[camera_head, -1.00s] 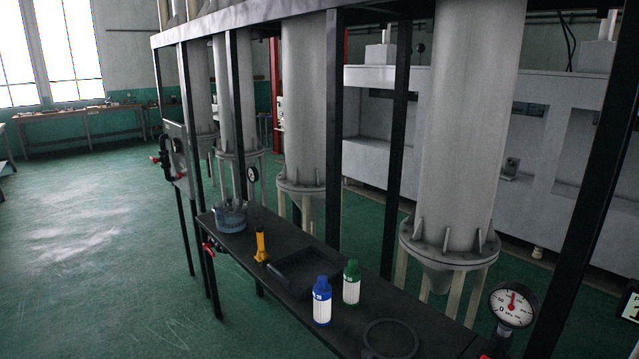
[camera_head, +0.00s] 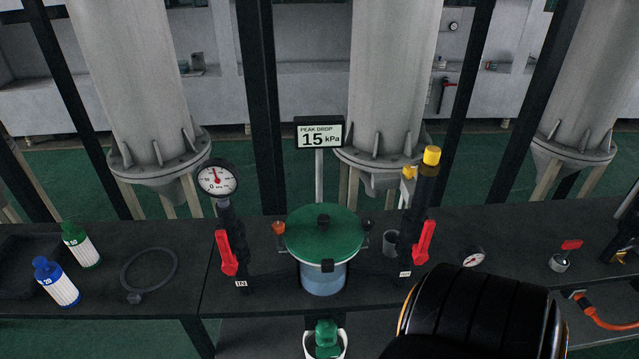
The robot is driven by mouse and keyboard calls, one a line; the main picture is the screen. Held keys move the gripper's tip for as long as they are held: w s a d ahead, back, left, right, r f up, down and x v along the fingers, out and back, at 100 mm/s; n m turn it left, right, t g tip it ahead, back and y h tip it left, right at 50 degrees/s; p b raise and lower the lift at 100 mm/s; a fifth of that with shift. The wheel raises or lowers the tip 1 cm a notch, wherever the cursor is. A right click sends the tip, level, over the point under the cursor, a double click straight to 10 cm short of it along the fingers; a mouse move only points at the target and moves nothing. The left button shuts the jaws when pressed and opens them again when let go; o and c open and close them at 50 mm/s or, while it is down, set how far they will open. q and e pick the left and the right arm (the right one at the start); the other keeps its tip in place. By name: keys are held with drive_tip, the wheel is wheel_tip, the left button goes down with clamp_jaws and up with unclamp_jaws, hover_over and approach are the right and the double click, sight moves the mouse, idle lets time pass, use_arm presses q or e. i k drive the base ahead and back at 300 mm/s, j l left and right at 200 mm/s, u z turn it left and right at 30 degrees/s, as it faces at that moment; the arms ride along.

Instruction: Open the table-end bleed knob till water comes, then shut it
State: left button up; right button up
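A small red handle (camera_head: 571,244) stands over a little round metal cup (camera_head: 559,263) on the dark bench at the right. I cannot tell whether it is the table-end bleed knob. A small orange knob (camera_head: 278,228) sits at the left of the green-lidded filter housing (camera_head: 323,234). Large red lever handles stand on the inlet pipe (camera_head: 226,253) and the outlet pipe (camera_head: 424,242). No water is seen running. A dark ribbed part of my own arm fills the lower right and hides some of the bench front. Neither gripper shows.
A dial gauge (camera_head: 217,178) and a "PEAK DROP 15 kPa" display (camera_head: 320,134) rise above the bench.

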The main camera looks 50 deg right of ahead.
sight(409, 170)
drive_tip(key=k+z, duration=0.15)
drive_tip(key=z, duration=2)
